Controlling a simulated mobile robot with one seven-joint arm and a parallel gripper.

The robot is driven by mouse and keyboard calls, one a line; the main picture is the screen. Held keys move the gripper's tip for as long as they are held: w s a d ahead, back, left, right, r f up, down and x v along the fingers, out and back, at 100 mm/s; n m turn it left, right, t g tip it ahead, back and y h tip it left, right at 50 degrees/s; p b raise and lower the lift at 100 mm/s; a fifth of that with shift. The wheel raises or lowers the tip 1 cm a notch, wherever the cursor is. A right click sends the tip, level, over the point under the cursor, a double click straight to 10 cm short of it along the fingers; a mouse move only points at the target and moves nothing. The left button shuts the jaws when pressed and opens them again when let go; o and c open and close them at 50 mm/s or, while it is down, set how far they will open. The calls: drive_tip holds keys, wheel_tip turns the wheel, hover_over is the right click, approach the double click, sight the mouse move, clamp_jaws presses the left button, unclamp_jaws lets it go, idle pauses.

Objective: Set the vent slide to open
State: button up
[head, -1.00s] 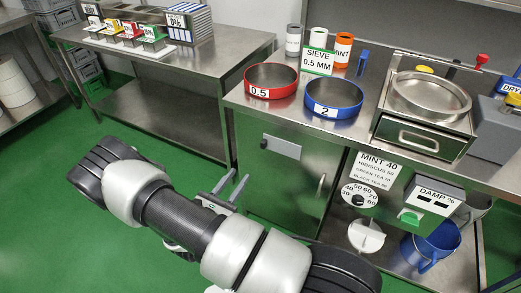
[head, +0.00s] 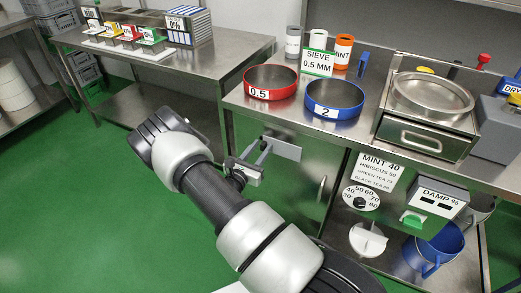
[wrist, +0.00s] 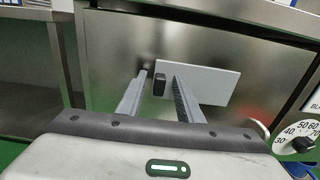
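The vent slide is a pale grey plate (head: 286,149) on the steel cabinet front, below the worktop. In the wrist view the plate (wrist: 215,85) has a small black knob (wrist: 159,84) at its left end. My gripper (head: 263,146) is in front of the plate's left end. Its two fingers (wrist: 161,76) are apart, and the knob shows between them with visible gaps on both sides. I cannot tell how deep the fingertips reach around the knob. In the head view the gripper hides the knob and the plate's left end.
A door handle (head: 321,189) stands out right of the slide. A dial (head: 360,199) and a damp meter box (head: 437,198) are further right. A red sieve (head: 271,79) and a blue sieve (head: 334,99) stand on the worktop above. Green floor is free at left.

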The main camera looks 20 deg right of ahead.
clamp_jaws()
drive_tip(key=w+a, duration=0.1)
drive_tip(key=w, duration=0.1)
drive_tip(key=w+a+b, duration=0.1)
drive_tip(key=w+a, duration=0.1)
drive_tip(key=w+a+b, duration=0.1)
drive_tip(key=w, duration=0.1)
drive_tip(key=shift+w+a, duration=0.1)
drive_tip(key=shift+a, duration=0.25)
drive_tip(key=shift+w+a, duration=0.1)
drive_tip(key=shift+w, duration=0.05)
unclamp_jaws()
drive_tip(key=p+v, duration=0.2)
drive_tip(key=v, duration=1.5)
drive_tip(key=shift+a, duration=0.15)
